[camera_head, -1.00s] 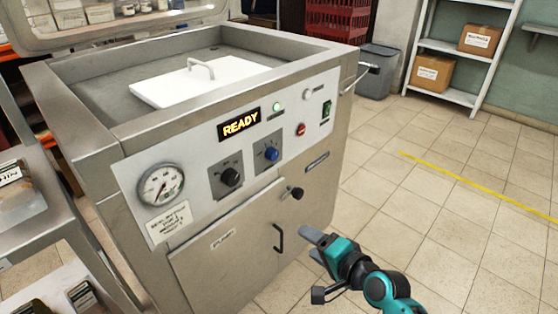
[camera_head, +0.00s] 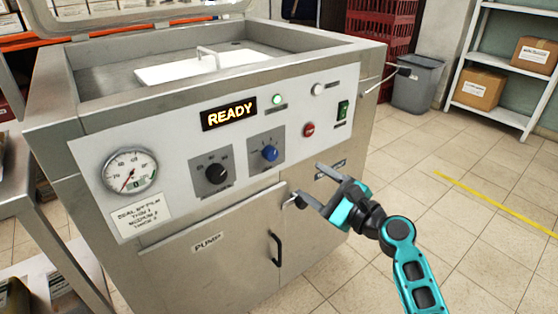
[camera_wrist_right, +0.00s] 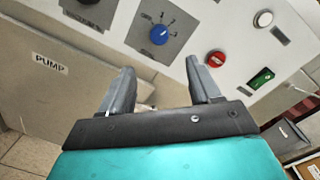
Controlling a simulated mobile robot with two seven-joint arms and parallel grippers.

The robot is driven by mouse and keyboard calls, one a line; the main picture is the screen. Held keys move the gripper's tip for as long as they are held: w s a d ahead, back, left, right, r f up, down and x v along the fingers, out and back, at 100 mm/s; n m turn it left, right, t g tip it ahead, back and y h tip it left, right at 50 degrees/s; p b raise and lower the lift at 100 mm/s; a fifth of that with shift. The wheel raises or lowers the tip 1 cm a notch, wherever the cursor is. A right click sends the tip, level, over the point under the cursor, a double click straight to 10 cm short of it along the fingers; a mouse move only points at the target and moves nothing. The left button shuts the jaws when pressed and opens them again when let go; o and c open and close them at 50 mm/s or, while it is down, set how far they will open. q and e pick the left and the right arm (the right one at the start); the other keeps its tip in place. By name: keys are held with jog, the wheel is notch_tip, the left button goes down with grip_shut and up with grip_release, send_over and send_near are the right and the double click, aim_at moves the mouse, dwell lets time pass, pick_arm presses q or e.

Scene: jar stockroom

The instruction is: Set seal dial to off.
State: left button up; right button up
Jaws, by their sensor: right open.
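A blue dial (camera_head: 269,153) sits on a grey plate on the machine's front panel; it also shows in the right wrist view (camera_wrist_right: 158,35). I cannot read which is named seal. My right gripper (camera_head: 308,181) is open and empty, in front of the panel, below and right of the blue dial. In the right wrist view the blue dial lies just beyond and between the fingertips (camera_wrist_right: 160,66). My left gripper is not in view.
The machine's display (camera_head: 229,114) reads READY. A red button (camera_head: 309,130), a green switch (camera_head: 342,111) and a gauge (camera_head: 130,171) share the panel. A black door handle (camera_head: 277,248) and a small latch knob (camera_head: 300,199) stick out below.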

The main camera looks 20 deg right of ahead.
aim_at(274, 156)
jog(key=b+x, duration=0.2)
jog(key=x, duration=1)
jog(key=shift+a, duration=0.1)
jog(key=shift+w+a, duration=0.1)
jog(key=shift+w, duration=0.2)
jog(key=c, duration=1.1)
